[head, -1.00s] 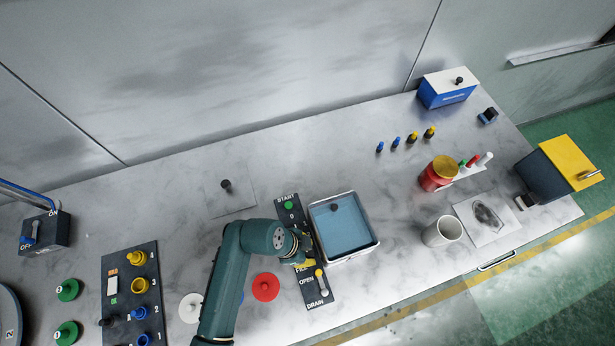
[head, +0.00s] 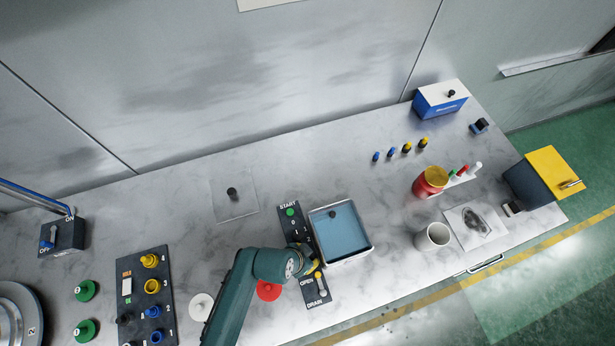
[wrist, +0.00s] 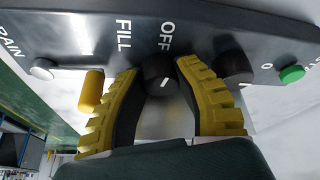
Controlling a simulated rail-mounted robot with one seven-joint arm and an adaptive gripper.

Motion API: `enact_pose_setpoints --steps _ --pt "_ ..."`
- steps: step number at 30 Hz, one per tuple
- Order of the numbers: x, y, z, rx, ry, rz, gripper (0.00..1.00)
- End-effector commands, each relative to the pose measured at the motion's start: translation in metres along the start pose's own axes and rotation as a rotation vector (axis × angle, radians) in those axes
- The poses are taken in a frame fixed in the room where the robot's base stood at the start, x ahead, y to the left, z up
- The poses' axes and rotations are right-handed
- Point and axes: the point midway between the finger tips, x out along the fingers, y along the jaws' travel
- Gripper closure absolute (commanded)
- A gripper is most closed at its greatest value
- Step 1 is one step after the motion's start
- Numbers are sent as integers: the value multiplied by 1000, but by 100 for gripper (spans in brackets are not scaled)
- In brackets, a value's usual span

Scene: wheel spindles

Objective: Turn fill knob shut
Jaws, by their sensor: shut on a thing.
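The fill knob (wrist: 158,72) is a round black knob on the dark control panel (head: 286,223), beside the FILL and OFF lettering in the wrist view. A short white mark shows on it, between the fingers. My gripper (wrist: 160,84) has ridged yellow fingers with dark inner pads. They are shut on the knob, one on each side. In the head view, my gripper (head: 313,267) is over the panel's lower middle, and my arm hides the knob there.
A yellow lever (wrist: 92,89) stands close beside one finger. Another black knob (wrist: 232,66) is close to the other, with a green start button (wrist: 291,74) beyond. A blue-filled basin (head: 340,233) adjoins the panel. A red disc (head: 268,291) lies left of it.

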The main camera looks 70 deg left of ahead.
Motion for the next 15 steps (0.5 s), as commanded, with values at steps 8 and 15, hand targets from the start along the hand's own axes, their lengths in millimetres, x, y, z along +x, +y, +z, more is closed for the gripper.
enact_pose_setpoints --steps 8,15 --pt "1 0 1 -61 2 -26 100" --pt "2 0 1 -68 1 -29 100"
